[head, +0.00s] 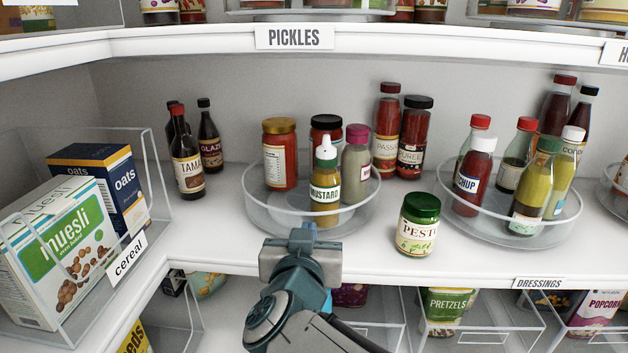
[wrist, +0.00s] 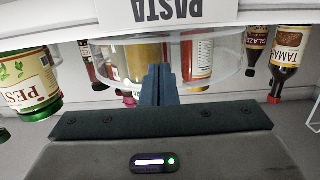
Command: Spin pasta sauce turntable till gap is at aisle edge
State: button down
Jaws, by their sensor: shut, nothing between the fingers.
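The pasta sauce turntable (head: 258,203) is a clear round tray with a raised rim on the middle shelf. It carries a red sauce jar with a gold lid (head: 280,160), a dark-lidded jar (head: 326,124), a mustard bottle (head: 325,190) and a magenta-lidded jar (head: 356,162). Bare floor shows at its front left. My gripper (head: 304,234) is shut and empty at the turntable's front rim; contact is unclear. In the upside-down wrist view, the shut fingers (wrist: 158,82) overlap the clear rim (wrist: 225,76), near the PASTA label (wrist: 160,10).
A pesto jar (head: 418,226) stands on the shelf right of the turntable. Another turntable (head: 472,222) with several bottles is farther right. Dark bottles (head: 187,165) stand at the back left. A cereal bin (head: 128,255) is at the left. The PICKLES shelf (head: 190,40) hangs above.

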aim_at(350, 218)
jog(key=shift+d, duration=0.1)
jog(key=shift+w+d+r, duration=0.1)
jog(key=shift+d, duration=1.05)
jog(key=shift+w+d, duration=0.1)
jog(key=shift+d, duration=0.4)
jog(key=shift+w+d+r+b, duration=0.1)
jog(key=shift+d+b, duration=0.25)
jog(key=shift+d, duration=0.3)
jog(key=shift+w+d+b, duration=0.2)
jog(key=shift+d+b, duration=0.05)
jog(key=shift+d, duration=0.25)
jog(key=shift+w+d+b, duration=0.2)
jog(key=shift+d, duration=0.3)
jog(key=shift+s, duration=0.1)
